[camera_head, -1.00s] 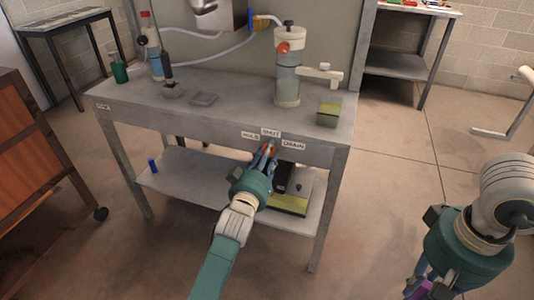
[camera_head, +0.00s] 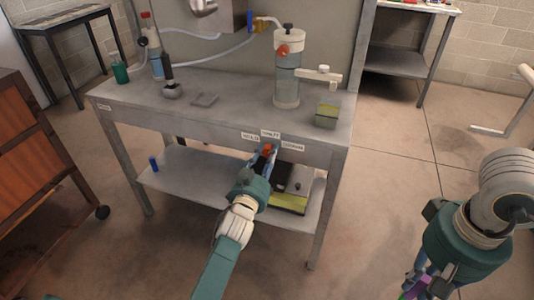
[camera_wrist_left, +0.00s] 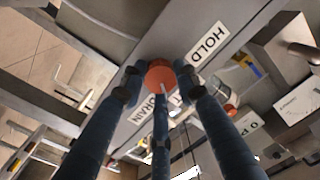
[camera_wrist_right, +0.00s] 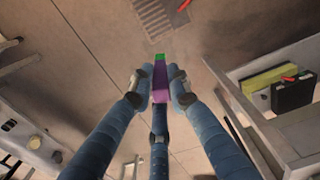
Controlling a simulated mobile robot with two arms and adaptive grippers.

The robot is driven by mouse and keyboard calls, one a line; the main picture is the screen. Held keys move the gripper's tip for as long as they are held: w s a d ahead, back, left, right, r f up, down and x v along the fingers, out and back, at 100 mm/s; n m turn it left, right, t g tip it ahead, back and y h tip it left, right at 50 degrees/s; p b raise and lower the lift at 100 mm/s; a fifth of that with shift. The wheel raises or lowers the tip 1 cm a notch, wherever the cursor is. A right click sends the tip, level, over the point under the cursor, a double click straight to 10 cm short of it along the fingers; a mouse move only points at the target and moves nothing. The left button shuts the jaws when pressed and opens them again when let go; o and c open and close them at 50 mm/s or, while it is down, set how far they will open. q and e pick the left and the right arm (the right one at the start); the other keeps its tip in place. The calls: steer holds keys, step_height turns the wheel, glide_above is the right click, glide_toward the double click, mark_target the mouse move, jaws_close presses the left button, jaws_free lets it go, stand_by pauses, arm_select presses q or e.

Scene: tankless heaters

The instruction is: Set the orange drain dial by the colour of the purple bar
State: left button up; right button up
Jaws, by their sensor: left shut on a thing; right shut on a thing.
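The orange drain dial (camera_wrist_left: 160,74) is on the table's front edge, among HOLD (camera_wrist_left: 208,45), a middle label and DRAIN labels; it also shows in the head view (camera_head: 267,148). My left gripper (camera_head: 265,157) is shut on the dial, its fingers around it. A pale pointer line on the dial shows in the left wrist view. The purple bar (camera_wrist_right: 160,84) has a green far end (camera_wrist_right: 160,57). My right gripper (camera_wrist_right: 160,92) is shut on the bar, at the lower right of the head view, above the floor and away from the table.
Open floor lies to the right.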

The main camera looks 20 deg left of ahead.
arm_select(q)
steer(key=m, duration=0.2)
steer(key=r+m, duration=0.1)
steer(key=m, duration=0.2)
steer(key=shift+w, duration=0.1)
steer(key=shift+d+m, duration=0.15)
steer(key=shift+m, duration=0.15)
stand_by(0.3)
steer(key=o, duration=1.2)
steer(key=shift+c, duration=0.2)
steer(key=shift+d+f, duration=0.1)
steer(key=shift+f, duration=0.1)
steer(key=shift+f, duration=0.1)
steer(key=shift+s+f, duration=0.1)
steer(key=shift+s, duration=0.35)
steer(key=s, duration=1.1)
steer(key=shift+f, duration=0.15)
